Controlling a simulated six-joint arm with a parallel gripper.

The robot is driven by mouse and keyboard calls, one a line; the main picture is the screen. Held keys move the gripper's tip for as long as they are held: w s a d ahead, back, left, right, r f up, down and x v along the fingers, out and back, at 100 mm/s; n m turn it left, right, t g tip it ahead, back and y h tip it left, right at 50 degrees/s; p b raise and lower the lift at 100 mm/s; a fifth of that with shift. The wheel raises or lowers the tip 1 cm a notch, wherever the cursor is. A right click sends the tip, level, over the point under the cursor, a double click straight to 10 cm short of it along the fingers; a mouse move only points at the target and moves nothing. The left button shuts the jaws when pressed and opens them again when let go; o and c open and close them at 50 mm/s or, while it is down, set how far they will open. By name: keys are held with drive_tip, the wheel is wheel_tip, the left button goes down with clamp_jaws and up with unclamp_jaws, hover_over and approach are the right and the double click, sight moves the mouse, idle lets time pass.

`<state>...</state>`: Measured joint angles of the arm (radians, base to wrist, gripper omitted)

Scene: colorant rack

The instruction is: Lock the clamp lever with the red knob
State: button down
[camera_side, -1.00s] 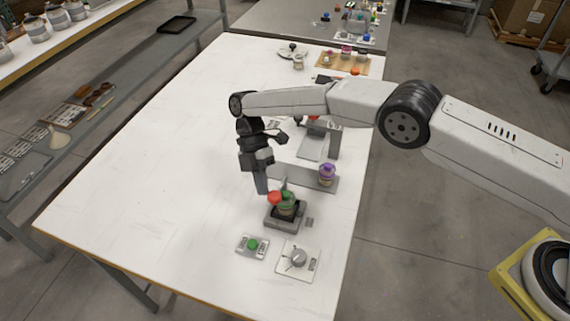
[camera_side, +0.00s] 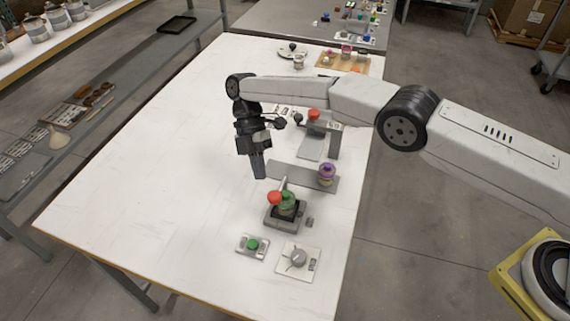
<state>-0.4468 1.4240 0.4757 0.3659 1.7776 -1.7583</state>
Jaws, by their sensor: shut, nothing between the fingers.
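The red knob (camera_side: 275,198) sits at the left of the dark grey clamp base (camera_side: 284,225), low beside a green-topped container (camera_side: 288,203) held in it. A pale lever arm (camera_side: 283,185) shows just behind the knob. How the lever joins the knob is too small to tell. My gripper (camera_side: 260,174) is shut and empty, pointing down, above and behind the knob and apart from it.
A panel with a green button (camera_side: 252,244) and a dial panel (camera_side: 298,258) lie in front of the clamp. A purple-topped container (camera_side: 327,174) stands on a grey strip (camera_side: 293,175) behind it. A stand with a red top (camera_side: 314,115) is farther back. The table's left side is clear.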

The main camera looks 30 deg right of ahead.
wheel_tip(320, 180, up, 6)
idle(0.5)
drive_tip(key=shift+d+r, duration=0.1)
drive_tip(key=shift+r, duration=0.05)
drive_tip(key=s+d+r+m+t, duration=0.25)
drive_tip(key=d+m+t, duration=0.25)
drive_tip(key=d+m, duration=1.05)
drive_tip(key=s+d+m+t+h, duration=0.1)
drive_tip(key=s+d+m+t, duration=0.3)
drive_tip(key=s+d+m, duration=0.5)
drive_tip(key=s+d, duration=0.5)
drive_tip(key=s, duration=0.3)
drive_tip(key=shift+s+d+f+t, duration=0.15)
drive_tip(key=shift+s+f+t, duration=0.2)
drive_tip(key=shift+f+t, duration=0.05)
drive_tip(key=shift+m, duration=0.25)
